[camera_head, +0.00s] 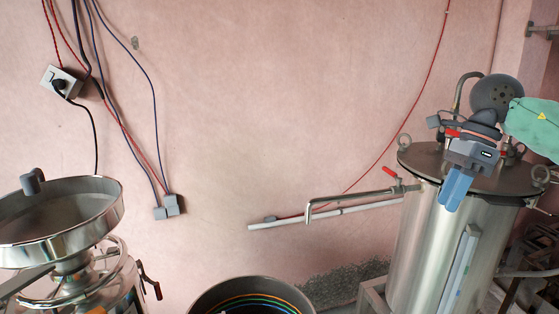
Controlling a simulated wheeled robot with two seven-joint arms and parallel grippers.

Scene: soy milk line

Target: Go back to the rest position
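My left gripper and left arm are not in view.
The steel tank (415,235) has a lid (425,158), a red-handled valve and a pipe (350,199) reaching left. A steel hopper machine (100,213) stands at left. A round dark container (215,294) is at bottom centre. Cables hang on the pink wall (270,100).

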